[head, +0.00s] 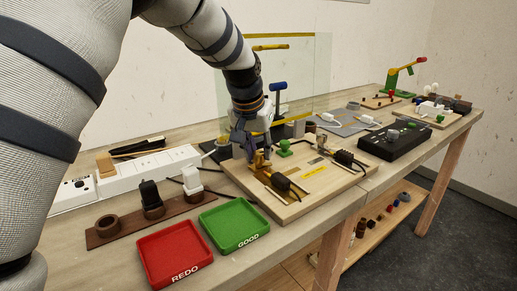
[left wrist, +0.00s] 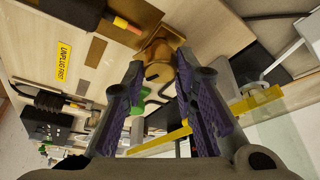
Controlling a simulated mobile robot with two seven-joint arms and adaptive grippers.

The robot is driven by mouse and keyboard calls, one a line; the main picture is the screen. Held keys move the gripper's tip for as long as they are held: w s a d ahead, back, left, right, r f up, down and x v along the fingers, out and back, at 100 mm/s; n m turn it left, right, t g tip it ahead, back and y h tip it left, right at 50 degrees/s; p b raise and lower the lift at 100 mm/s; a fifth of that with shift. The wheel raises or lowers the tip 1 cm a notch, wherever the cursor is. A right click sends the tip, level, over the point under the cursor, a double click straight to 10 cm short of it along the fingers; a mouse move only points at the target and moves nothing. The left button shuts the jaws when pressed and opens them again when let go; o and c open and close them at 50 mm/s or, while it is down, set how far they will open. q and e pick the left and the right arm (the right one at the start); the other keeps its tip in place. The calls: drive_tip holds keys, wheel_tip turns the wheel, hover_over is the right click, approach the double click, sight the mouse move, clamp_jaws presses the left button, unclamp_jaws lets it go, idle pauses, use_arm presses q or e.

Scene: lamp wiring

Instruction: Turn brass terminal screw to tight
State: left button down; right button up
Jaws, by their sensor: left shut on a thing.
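The brass terminal screw (left wrist: 158,72) shows between my left fingertips in the left wrist view, in front of a larger brass part (left wrist: 163,42). My left gripper (head: 258,157) reaches down to the wooden wiring board (head: 318,196). In the left wrist view its purple-grey fingers (left wrist: 160,72) are shut on the brass terminal screw. The fingers partly cover the screw in the head view, and how tight it is cannot be told. A green terminal (head: 284,147) stands just right of the gripper. My right gripper is not in view.
Black plugs (head: 280,182) with cords lie on the board. A red tray (head: 174,254) and a green tray (head: 234,226) sit at the front edge. A white power strip (head: 150,170) lies at left. A clear panel (head: 300,75) stands behind my gripper.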

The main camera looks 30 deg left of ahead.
sight(259, 153)
use_arm(q)
drive_tip(key=shift+m, duration=0.6)
drive_tip(key=c, duration=1.3)
unclamp_jaws()
wheel_tip(259, 153, up, 10)
